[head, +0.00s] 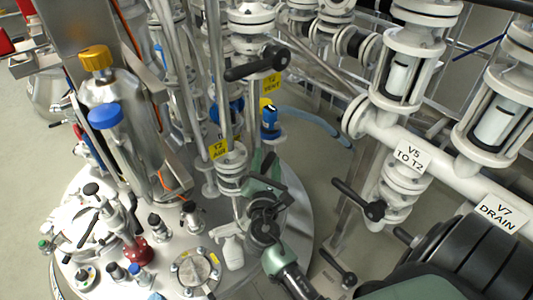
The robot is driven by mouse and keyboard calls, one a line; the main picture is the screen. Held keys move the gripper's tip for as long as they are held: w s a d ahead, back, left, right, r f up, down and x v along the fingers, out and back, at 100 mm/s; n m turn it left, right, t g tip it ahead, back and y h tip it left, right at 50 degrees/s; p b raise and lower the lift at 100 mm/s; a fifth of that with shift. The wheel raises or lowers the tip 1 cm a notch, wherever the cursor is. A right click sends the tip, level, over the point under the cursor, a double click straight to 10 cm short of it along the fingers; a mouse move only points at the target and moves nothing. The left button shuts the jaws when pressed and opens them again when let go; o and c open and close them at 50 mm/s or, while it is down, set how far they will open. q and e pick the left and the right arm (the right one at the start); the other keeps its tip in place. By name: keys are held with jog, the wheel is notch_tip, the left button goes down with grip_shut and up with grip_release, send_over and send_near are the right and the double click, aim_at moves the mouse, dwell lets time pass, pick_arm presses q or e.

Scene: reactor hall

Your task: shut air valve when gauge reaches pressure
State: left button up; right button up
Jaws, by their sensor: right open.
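The air valve (230,178) is a white flanged fitting on a vertical pipe at the middle of the head view, under a yellow "T2 AIR" tag (218,149). My right gripper (262,168) comes up from the lower right and is open just right of this valve. The gripper and wrist cover the valve's right side, so its handle is not clear, and I cannot tell whether the fingers touch it. I cannot make out a pressure gauge dial or reading. My left gripper is not in view.
The vent valve's black handle (256,64) is above, near the "T2 VENT" tag (271,84). The "V5 TO T2" valve handle (357,200) is to the right. Crowded pipes surround the gripper.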

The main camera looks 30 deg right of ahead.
jog(key=shift+x, duration=0.95)
grip_shut()
jog(key=shift+f, duration=0.1)
dwell(0.6)
